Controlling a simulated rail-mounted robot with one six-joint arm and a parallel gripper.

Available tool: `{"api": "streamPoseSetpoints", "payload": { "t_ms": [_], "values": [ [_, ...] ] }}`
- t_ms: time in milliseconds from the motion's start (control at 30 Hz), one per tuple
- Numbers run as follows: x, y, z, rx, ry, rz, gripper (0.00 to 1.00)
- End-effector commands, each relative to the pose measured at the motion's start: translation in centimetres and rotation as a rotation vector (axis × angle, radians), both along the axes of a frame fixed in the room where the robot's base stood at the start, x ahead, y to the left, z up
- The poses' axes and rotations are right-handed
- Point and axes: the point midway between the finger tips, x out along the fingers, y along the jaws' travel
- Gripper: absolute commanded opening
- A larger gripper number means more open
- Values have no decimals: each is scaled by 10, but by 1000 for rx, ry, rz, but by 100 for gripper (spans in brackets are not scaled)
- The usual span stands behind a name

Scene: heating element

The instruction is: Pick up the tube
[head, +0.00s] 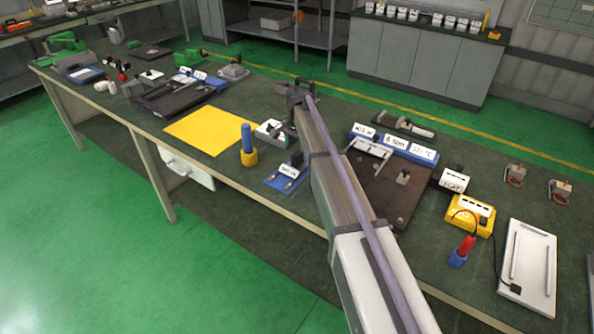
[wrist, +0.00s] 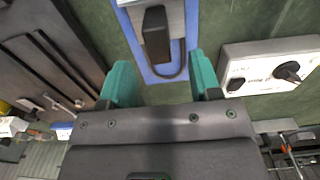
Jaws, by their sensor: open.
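My gripper (wrist: 160,80) shows in the wrist view with two teal fingers spread apart and nothing between their tips. Ahead of the fingers lies a blue mat (wrist: 128,28) with a black block (wrist: 156,36) and a dark loop on it. The mat also shows in the head view (head: 272,181), left of my arm. A blue upright cylinder (head: 247,137) stands in a yellow base (head: 249,158) in the head view; I cannot tell for sure that it is the tube. My fingers cannot be made out in the head view.
A white box with a black knob (wrist: 270,66) is right of the fingers in the wrist view. A dark board (head: 408,202) lies right of my arm. A yellow sheet (head: 207,131) lies left of the cylinder. A yellow unit (head: 470,215) and white tray (head: 528,260) stand at right.

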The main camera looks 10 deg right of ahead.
Motion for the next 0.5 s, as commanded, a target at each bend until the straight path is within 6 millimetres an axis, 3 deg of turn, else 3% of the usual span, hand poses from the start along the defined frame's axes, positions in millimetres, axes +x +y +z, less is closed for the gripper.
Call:
{"api": "streamPoseSetpoints", "payload": {
  "t_ms": [133,333,500],
  "values": [
    [-1,0,-9,0,0,1,57],
    [-3,1,-49,0,0,1,57],
    [-3,1,-51,0,0,1,57]
  ]
}}
